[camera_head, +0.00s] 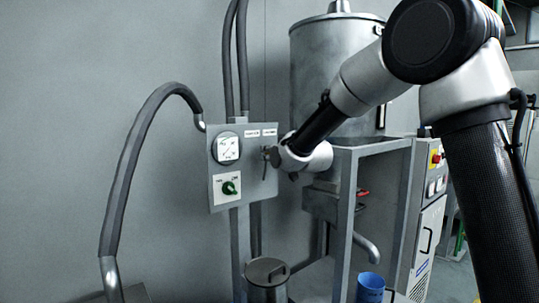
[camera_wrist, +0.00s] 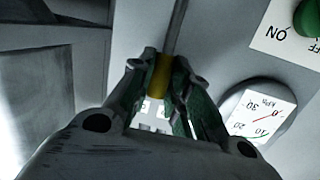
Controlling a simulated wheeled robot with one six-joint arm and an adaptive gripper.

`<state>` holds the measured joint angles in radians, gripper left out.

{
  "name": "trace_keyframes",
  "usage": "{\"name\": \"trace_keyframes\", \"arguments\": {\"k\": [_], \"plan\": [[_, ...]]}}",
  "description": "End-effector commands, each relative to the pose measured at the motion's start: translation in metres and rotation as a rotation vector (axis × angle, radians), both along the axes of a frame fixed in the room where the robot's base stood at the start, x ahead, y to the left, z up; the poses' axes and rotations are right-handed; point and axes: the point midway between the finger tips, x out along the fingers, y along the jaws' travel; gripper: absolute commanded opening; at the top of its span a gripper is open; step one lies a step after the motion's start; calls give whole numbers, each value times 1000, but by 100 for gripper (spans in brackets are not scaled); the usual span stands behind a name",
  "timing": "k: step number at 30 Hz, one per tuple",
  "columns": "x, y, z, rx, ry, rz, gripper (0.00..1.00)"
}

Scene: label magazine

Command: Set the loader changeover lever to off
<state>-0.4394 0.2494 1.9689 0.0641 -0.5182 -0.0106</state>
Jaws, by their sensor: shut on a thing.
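A grey control panel (camera_head: 216,172) stands left of centre in the head view. My gripper (camera_head: 272,157) is at its right side. In the wrist view my gripper (camera_wrist: 162,88) is shut on a lever with a yellow sleeve (camera_wrist: 163,70) and a thin grey metal shaft. The sleeve sits between the green-lined fingers, which hide part of it. The lever is mostly hidden by my gripper in the head view. Small white labels (camera_head: 261,133) are above it, too small to read.
The panel also carries a round gauge (camera_head: 228,148) and a green knob (camera_head: 229,188) on an on/off plate. A metal hopper (camera_head: 320,60) and its frame (camera_head: 345,215) stand close on the right, with a blue container (camera_head: 370,287) below.

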Motion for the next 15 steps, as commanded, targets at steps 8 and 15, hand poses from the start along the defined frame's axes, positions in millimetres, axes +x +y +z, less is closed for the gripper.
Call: {"name": "trace_keyframes", "arguments": {"k": [8, 15], "plan": [[0, 0, 0, -1, 1, -1, 26], [0, 0, 0, -1, 0, 0, 40]]}}
